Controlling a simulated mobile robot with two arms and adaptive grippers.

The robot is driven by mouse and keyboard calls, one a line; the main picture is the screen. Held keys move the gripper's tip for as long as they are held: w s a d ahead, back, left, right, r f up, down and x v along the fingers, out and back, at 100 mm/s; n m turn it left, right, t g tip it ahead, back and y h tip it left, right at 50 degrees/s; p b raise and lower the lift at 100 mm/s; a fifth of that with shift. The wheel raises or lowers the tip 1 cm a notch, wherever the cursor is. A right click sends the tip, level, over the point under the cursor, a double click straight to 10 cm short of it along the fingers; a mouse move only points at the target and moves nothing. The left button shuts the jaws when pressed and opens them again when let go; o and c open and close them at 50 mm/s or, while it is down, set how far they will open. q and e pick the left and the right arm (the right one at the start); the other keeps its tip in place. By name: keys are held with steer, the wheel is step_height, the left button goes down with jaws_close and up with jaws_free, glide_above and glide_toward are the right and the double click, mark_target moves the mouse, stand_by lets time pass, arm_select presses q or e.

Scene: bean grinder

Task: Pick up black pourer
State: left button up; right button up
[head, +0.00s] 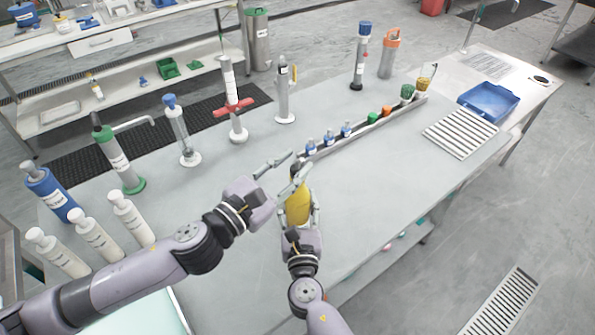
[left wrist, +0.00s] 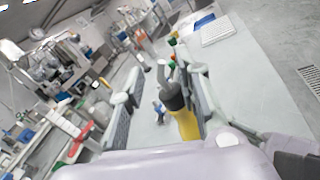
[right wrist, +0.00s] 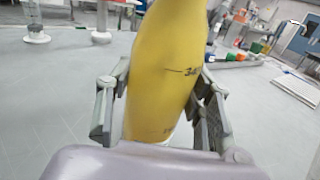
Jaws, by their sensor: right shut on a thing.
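A yellow container (head: 298,208) stands in the grasp of my right gripper (head: 299,212), whose fingers close on both its sides. Its yellow body fills the middle of the right wrist view (right wrist: 168,75). In the left wrist view the black pourer (left wrist: 172,95) sits on top of the yellow body (left wrist: 188,125), with a grey spout rising from it. My left gripper (head: 291,164) is open at the top of the container. The left wrist view shows its fingers (left wrist: 160,100) on either side of the pourer, with a gap at the left. In the head view the pourer is hidden.
A long rack (head: 365,132) with blue, orange and green-topped items lies just beyond the grippers. Several dispensers and bottles, including a red-handled one (head: 237,110), line the table's far side. White bottles (head: 131,220) stand at left. The table's right front is clear.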

mark_target(299, 162)
arm_select(q)
steer(key=shift+x, duration=1.55)
steer(key=shift+s+f, duration=0.1)
steer(key=shift+f, duration=0.05)
steer(key=shift+c, duration=0.3)
jaws_close()
